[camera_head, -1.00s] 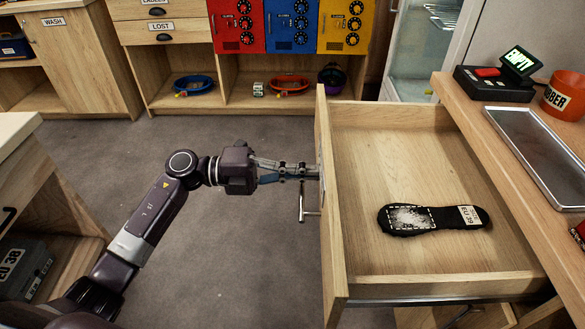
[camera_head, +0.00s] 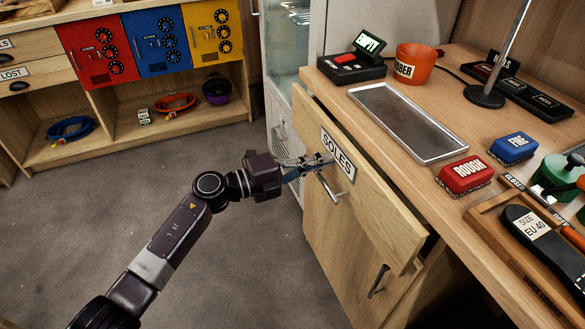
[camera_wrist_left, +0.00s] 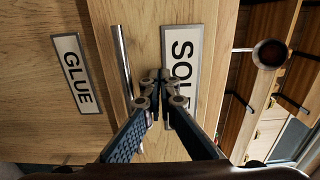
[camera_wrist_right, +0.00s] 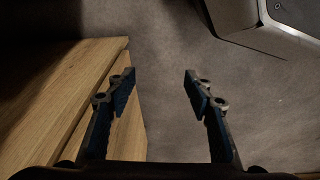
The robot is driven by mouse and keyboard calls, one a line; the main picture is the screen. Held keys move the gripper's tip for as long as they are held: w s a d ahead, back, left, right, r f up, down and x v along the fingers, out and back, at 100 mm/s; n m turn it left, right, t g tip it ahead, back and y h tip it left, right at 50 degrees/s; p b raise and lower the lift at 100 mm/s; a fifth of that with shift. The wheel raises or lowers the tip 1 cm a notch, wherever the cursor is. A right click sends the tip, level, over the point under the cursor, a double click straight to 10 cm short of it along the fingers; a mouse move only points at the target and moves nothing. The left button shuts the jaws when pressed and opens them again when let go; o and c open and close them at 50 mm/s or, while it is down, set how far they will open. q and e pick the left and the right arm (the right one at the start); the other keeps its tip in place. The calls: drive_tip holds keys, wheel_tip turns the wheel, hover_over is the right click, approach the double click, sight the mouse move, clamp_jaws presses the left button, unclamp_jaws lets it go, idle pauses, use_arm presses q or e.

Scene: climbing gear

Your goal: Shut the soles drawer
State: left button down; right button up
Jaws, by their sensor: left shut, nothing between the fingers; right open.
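The soles drawer (camera_head: 378,205) is a pale wood front with a white SOLES label (camera_head: 340,157) and a metal bar handle (camera_head: 334,188). Its front stands slightly out from the counter, with a dark gap at its right end; its inside is hidden. My left gripper (camera_head: 326,162) is shut and empty, its fingertips at the drawer front beside the label. In the left wrist view the fingertips (camera_wrist_left: 161,76) lie between the handle bar and the label, seemingly against the wood. My right gripper (camera_wrist_right: 160,78) is open and empty, beside a wooden cabinet.
A GLUE label (camera_wrist_left: 76,72) marks the front next to the soles drawer. The counter above holds a metal tray (camera_head: 408,122), an orange cup (camera_head: 413,66), a red ROUGH block (camera_head: 465,175) and a blue block (camera_head: 513,147). Grey floor (camera_head: 250,275) is open to the left.

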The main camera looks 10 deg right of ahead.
use_arm(q)
drive_tip(key=x, duration=0.5)
drive_tip(key=shift+d+b, duration=0.15)
drive_tip(key=shift+b, duration=0.2)
drive_tip(key=shift+r, duration=0.1)
use_arm(e)
drive_tip(key=r, duration=0.1)
drive_tip(key=w+r, duration=0.1)
drive_tip(key=r, duration=0.1)
drive_tip(key=shift+a, duration=0.15)
use_arm(q)
drive_tip(key=shift+r, duration=0.1)
drive_tip(key=shift+w, duration=0.1)
